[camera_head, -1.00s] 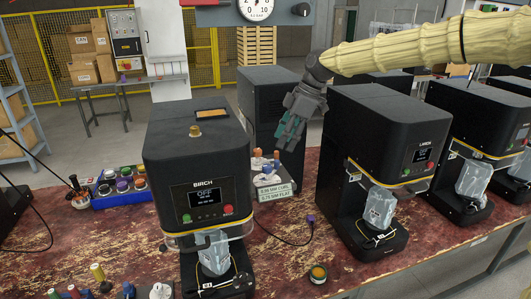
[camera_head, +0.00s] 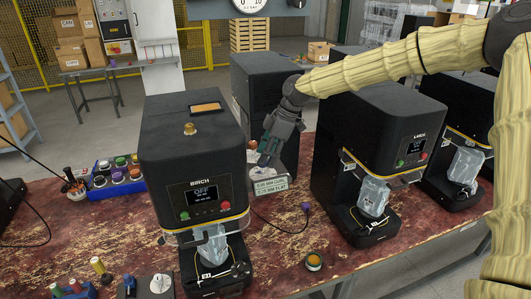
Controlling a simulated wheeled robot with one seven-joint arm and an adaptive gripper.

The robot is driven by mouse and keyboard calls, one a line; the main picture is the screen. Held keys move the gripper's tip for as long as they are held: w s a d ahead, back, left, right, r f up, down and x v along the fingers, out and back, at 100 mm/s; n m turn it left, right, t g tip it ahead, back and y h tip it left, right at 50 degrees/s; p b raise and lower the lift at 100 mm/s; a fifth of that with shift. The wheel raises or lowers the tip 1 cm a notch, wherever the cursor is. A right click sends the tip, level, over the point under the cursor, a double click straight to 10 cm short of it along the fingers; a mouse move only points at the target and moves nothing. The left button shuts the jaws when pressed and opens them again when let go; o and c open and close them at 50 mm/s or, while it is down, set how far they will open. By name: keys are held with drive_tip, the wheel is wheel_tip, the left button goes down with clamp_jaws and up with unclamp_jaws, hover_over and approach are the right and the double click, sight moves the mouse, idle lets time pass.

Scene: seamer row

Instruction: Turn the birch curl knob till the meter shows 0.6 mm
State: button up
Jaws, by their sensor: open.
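The machine labelled BIRCH (camera_head: 194,155) stands left of centre on the red-brown bench. Its screen (camera_head: 201,195) reads OFF above small text that I cannot make out. A brass knob (camera_head: 190,129) is on its top; I cannot read whether it is the curl knob. A dark block with a white round dial (camera_head: 160,284) is at the bottom edge; its reading is too small to tell. My gripper (camera_head: 266,154) is open, right of the BIRCH machine, pointing down above a sign (camera_head: 271,187) about curl and flat in mm. It is apart from the brass knob.
Another black machine (camera_head: 387,125) stands to the right, with more beyond it. A black housing (camera_head: 258,85) rises behind my gripper. A blue tray of coloured knobs or caps (camera_head: 103,191) sits at left. A cable (camera_head: 270,226) and a small round tin (camera_head: 314,262) lie on the bench.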

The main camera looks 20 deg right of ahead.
drive_tip(key=shift+a+f, duration=0.15)
drive_tip(key=shift+f, duration=0.1)
drive_tip(key=shift+w+a+f, duration=0.1)
drive_tip(key=shift+w+f, duration=0.1)
drive_tip(key=shift+f, duration=0.25)
drive_tip(key=shift+s+r, duration=0.1)
drive_tip(key=shift+s, duration=0.05)
drive_tip(key=c, duration=1)
